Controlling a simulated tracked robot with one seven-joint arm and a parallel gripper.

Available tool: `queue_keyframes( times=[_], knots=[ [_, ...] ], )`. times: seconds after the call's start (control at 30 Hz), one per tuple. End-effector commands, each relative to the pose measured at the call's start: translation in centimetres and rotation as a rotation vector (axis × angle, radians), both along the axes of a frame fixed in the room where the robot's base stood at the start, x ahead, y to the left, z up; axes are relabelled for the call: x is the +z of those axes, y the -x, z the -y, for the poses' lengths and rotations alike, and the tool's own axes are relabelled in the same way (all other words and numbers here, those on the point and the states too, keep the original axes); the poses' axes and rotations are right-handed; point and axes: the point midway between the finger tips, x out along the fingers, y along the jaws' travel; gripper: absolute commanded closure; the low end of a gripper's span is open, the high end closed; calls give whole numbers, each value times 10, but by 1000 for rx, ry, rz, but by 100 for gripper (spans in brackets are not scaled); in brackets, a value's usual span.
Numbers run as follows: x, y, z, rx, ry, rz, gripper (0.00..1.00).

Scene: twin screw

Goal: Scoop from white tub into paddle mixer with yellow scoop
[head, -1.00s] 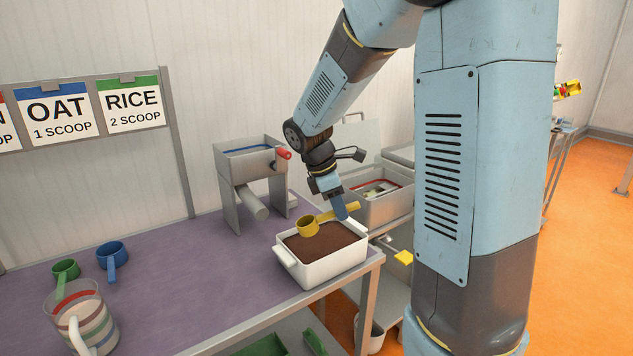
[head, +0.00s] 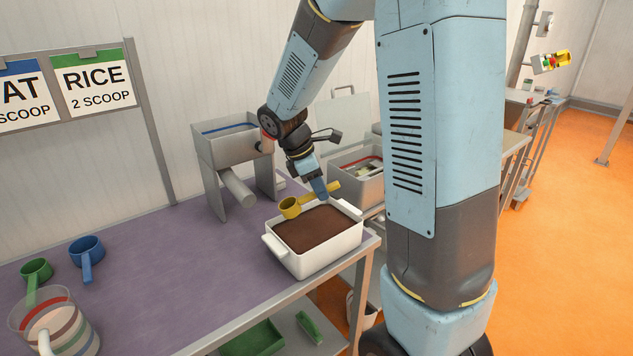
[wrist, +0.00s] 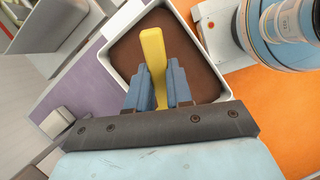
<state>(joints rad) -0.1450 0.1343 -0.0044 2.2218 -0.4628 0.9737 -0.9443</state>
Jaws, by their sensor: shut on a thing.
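My gripper (head: 322,190) is shut on the handle of the yellow scoop (head: 289,208). In the wrist view the yellow handle (wrist: 153,55) stands between the blue fingers (wrist: 155,92); the cup is hidden there. In the head view the cup is at the back left rim of the white tub (head: 318,264), apparently above it. I cannot tell what is in the cup. The tub holds brown powder (head: 312,232). A steel box with a red rim (head: 372,191), perhaps the paddle mixer, stands behind the tub to the right.
A steel hopper with a blue inside edge and a spout (head: 229,148) stands left of my arm. A blue scoop (head: 86,249), a green scoop (head: 36,269) and a striped jug (head: 62,325) are at the left. The purple tabletop (head: 165,250) between is clear.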

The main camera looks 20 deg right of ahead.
Motion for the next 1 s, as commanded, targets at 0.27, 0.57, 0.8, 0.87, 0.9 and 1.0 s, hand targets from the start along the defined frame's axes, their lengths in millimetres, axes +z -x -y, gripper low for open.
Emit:
queue_keyframes(
  times=[0.27, 0.57, 0.8, 0.87, 0.9, 1.0],
  knots=[
    [-21, 0, 1, -1, 0, -2, 100],
    [-42, 0, 1, -2, 1, -2, 100],
    [-59, 0, -2, 0, 0, -1, 100],
    [-64, 0, -2, 0, 0, -1, 100],
    [-67, 0, -3, -1, 0, -2, 100],
    [-74, 0, -4, -1, 0, -2, 100]
  ],
)
